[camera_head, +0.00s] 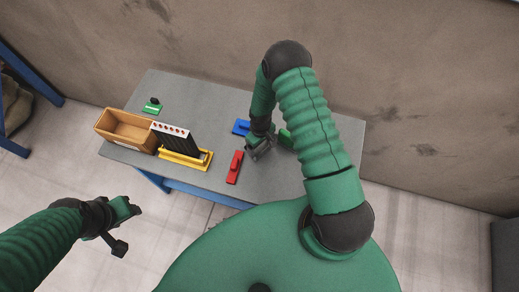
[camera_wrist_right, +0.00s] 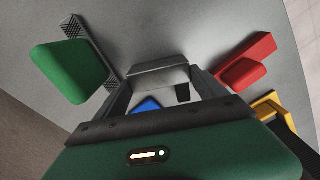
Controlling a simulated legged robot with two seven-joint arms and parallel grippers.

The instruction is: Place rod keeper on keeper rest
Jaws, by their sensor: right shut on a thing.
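My right gripper (camera_head: 259,150) is low over the middle of the grey table. In the right wrist view its fingers (camera_wrist_right: 163,84) are closed on a pale grey piece (camera_wrist_right: 158,76) with a dark slot, which I take to be the rod keeper. Its lower part is hard to make out. A blue piece (camera_head: 241,127), a red piece (camera_head: 234,167) and a green piece (camera_head: 286,138) lie around this gripper. I cannot tell which is the keeper rest. My left gripper (camera_head: 122,226) is off the table at lower left, and its jaws are unclear.
A wooden box (camera_head: 108,127) stands at the table's (camera_head: 200,92) left end. Beside it is a yellow base (camera_head: 190,160) carrying a black rack (camera_head: 178,141) with red dots on its white top. A small green piece with a black knob (camera_head: 154,101) lies behind.

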